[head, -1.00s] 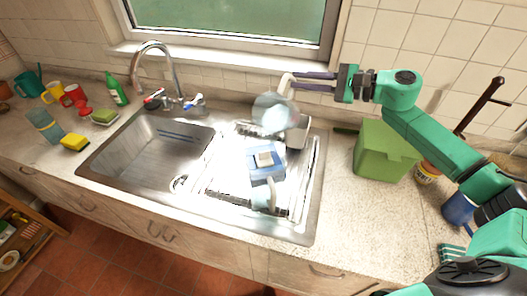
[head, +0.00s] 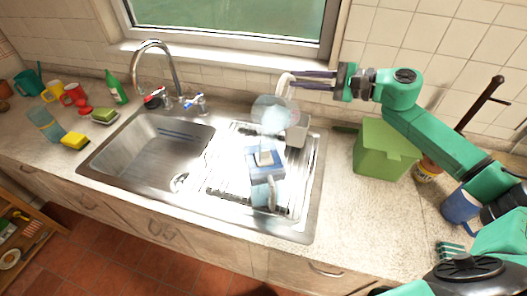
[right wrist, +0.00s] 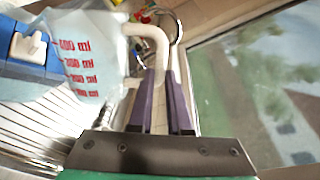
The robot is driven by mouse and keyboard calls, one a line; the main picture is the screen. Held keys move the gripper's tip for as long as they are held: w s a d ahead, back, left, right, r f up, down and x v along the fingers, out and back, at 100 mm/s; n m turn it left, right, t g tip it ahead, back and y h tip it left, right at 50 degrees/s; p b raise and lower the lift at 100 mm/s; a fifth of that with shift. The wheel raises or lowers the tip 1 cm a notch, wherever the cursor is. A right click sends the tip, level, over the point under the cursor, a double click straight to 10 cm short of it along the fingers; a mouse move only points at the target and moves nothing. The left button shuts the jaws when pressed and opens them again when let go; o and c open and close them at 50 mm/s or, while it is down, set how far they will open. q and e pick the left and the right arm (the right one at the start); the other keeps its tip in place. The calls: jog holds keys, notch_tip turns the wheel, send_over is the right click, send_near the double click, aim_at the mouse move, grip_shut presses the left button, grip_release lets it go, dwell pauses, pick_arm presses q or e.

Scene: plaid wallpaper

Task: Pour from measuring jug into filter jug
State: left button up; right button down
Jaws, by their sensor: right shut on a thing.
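My right gripper (head: 292,81) is shut on the pale handle of the clear measuring jug (head: 268,114), holding it above the draining board. In the right wrist view the measuring jug (right wrist: 92,55) shows red ml markings. It looks tilted; pale blue shows inside in the head view, but a pouring stream cannot be made out. The filter jug (head: 254,162), with a blue top and a white knob, is on the draining board just below and in front of the measuring jug. Its blue top also shows in the right wrist view (right wrist: 25,68). My left gripper is not in view.
The steel sink basin (head: 155,155) and tap (head: 160,60) are to the left. A grey caddy (head: 298,131) stands close behind the filter jug. A green box (head: 383,152) is on the right worktop. A window (right wrist: 265,85) is close behind the gripper.

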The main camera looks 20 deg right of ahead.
aim_at(292, 104)
jog(key=shift+s+a+r+n, duration=0.25)
jog(key=shift+s+a+n, duration=0.15)
jog(key=shift+n, duration=0.2)
dwell(2.3)
jog(key=shift+s+a+r+n+h+b, duration=0.15)
jog(key=shift+s+a+n+h+b, duration=0.2)
jog(key=shift+s+a+n, duration=0.3)
dwell(2.5)
jog(key=shift+s+a+r+n+b, duration=0.35)
jog(key=shift+a+r+n+b, duration=0.2)
jog(key=shift+n+b, duration=0.35)
dwell(0.7)
